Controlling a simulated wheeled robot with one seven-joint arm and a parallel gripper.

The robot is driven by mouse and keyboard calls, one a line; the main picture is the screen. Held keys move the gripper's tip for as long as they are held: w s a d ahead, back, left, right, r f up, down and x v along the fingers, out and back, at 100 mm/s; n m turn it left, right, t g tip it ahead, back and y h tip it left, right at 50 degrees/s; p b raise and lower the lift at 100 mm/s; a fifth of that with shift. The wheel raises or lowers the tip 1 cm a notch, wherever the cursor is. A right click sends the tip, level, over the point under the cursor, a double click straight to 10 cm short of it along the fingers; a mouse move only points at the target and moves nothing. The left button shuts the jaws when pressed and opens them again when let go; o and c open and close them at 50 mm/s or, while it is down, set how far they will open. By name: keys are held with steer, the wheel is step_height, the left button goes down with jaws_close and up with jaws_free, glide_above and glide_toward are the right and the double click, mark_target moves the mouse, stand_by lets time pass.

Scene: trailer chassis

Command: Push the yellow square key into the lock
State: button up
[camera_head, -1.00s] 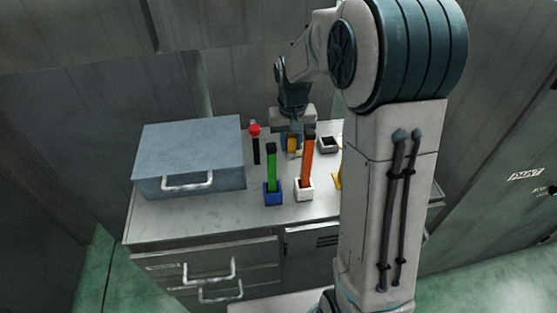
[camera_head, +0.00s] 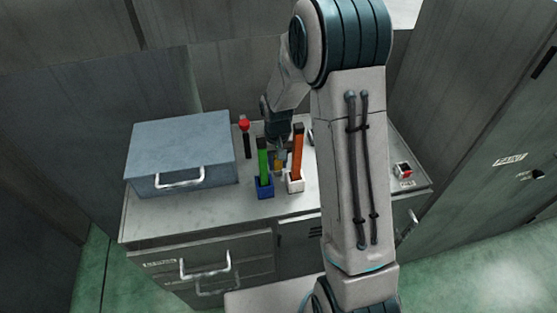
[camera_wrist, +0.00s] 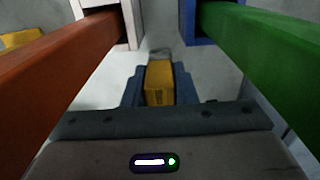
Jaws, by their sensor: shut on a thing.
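The yellow square key (camera_wrist: 159,82) is held between the fingers of my gripper (camera_wrist: 160,90) in the wrist view. In the head view my gripper (camera_head: 278,150) is low over the back of the cabinet top, behind the green and orange keys, and shut on the yellow key. Another yellow object (camera_wrist: 20,39), possibly the yellow lock, shows at the left edge of the wrist view. My arm hides that area in the head view.
A green key (camera_head: 263,160) stands in a blue lock (camera_head: 265,191). An orange key (camera_head: 297,152) stands in a white lock (camera_head: 295,183). Both are close to my gripper. A red-topped black stick (camera_head: 245,125), a grey case (camera_head: 180,150) and a red button (camera_head: 403,170) are also around.

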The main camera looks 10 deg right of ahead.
steer(key=shift+f, duration=0.1)
steer(key=o, duration=1)
